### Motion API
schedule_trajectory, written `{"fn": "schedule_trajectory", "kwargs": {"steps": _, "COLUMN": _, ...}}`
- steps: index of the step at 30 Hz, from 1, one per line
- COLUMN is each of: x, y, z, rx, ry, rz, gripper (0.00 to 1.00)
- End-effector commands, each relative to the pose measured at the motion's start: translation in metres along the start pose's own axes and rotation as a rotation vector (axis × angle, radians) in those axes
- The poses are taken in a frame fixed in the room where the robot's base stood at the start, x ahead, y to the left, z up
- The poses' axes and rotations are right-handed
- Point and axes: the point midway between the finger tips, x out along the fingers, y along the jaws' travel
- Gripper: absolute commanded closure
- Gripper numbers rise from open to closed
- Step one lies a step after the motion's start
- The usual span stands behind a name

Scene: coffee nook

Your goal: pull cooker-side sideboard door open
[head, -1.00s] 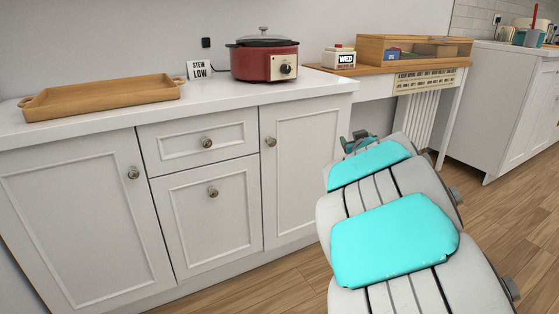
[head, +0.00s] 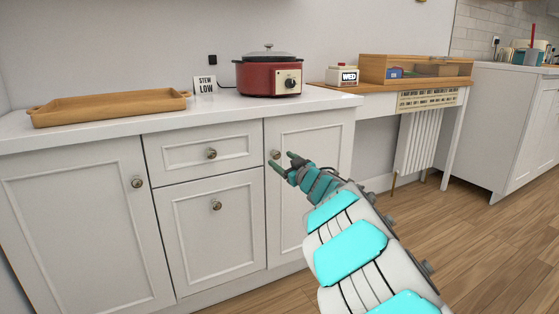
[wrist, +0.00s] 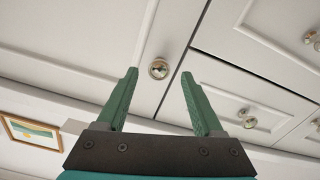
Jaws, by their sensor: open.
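The cooker-side door (head: 308,190) is the white panelled door at the right end of the sideboard, below the red cooker (head: 268,76). It looks shut. Its round metal knob (head: 276,154) is near the door's upper left edge. My gripper (head: 282,161) is in front of this door, close to the knob, with its green fingers apart and empty. In the wrist view the knob (wrist: 158,69) shows between the fingertips, seemingly beyond them. I cannot tell the exact gap. The wrist picture looks turned over, with the drawer fronts at its right.
The sideboard's left door (head: 80,230), drawer (head: 180,155) and lower front (head: 190,240) look shut, each with a knob. A wooden tray (head: 110,107) and a card (head: 205,87) stand on top. A wooden desk (head: 385,88) is to the right. Floor (head: 470,240) is clear at right.

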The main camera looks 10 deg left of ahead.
Motion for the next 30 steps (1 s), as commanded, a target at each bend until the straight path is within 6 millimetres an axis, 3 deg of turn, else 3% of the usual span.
{"fn": "schedule_trajectory", "kwargs": {"steps": 9, "x": 0.022, "y": 0.001, "z": 0.001, "rx": 0.001, "ry": -0.001, "rz": 0.001, "gripper": 0.31}}
{"fn": "schedule_trajectory", "kwargs": {"steps": 20, "x": 0.025, "y": 0.001, "z": 0.000, "rx": 0.000, "ry": -0.001, "rz": 0.001, "gripper": 0.31}}
{"fn": "schedule_trajectory", "kwargs": {"steps": 30, "x": 0.025, "y": 0.001, "z": 0.000, "rx": 0.000, "ry": -0.001, "rz": 0.001, "gripper": 0.67}}
